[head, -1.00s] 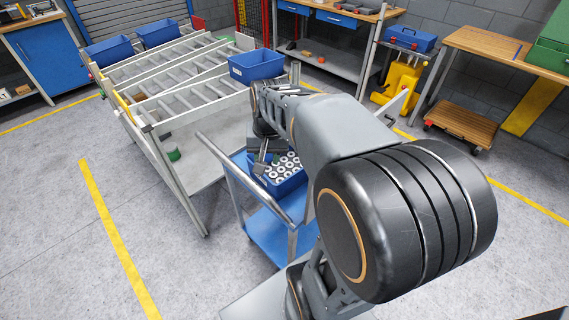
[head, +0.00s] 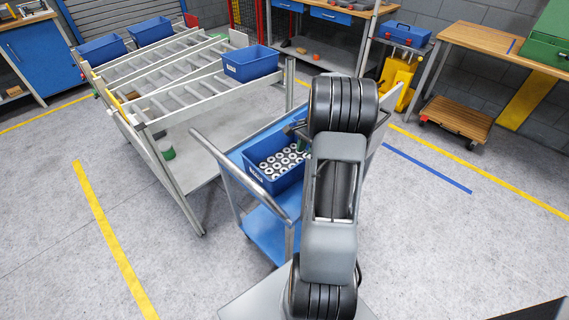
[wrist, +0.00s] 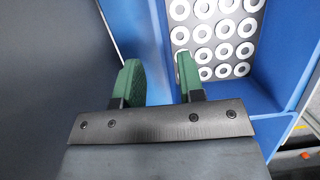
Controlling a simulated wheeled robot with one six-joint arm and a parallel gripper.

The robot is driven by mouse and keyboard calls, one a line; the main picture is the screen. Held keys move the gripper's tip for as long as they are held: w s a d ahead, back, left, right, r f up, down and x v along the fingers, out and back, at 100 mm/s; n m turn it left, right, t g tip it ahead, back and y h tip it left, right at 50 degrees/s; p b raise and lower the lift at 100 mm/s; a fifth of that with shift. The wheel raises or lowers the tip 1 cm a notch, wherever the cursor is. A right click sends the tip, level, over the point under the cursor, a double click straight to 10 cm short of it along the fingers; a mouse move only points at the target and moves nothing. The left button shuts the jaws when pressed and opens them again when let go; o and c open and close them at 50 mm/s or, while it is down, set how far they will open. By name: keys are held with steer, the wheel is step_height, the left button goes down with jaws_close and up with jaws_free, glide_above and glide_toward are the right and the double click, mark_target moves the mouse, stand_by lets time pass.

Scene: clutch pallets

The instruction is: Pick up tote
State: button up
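A blue tote (head: 262,179) holding rows of white rings stands on the blue cart (head: 268,236) in the head view. In the wrist view the tote (wrist: 266,104) is at the upper right, with the rings showing in it. My gripper (wrist: 157,78) has two green fingers spread apart with a gap between them. The right finger overlaps the tote's interior and the left one lies over the blue area left of it. A blue wall shows between them; I cannot tell if either finger touches it. In the head view my arm hides most of the gripper.
A roller rack (head: 172,115) stands left of the cart, with a blue tote (head: 250,64) at its near right end and two more blue totes (head: 151,31) at its back. A wooden dolly (head: 455,122) is at the right. The floor at front left is open.

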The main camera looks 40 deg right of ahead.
mark_target(302, 161)
steer(key=shift+x, duration=3.55)
steer(key=shift+w+a, duration=0.1)
steer(key=shift+w, duration=0.05)
jaws_close()
steer(key=shift+r, duration=0.1)
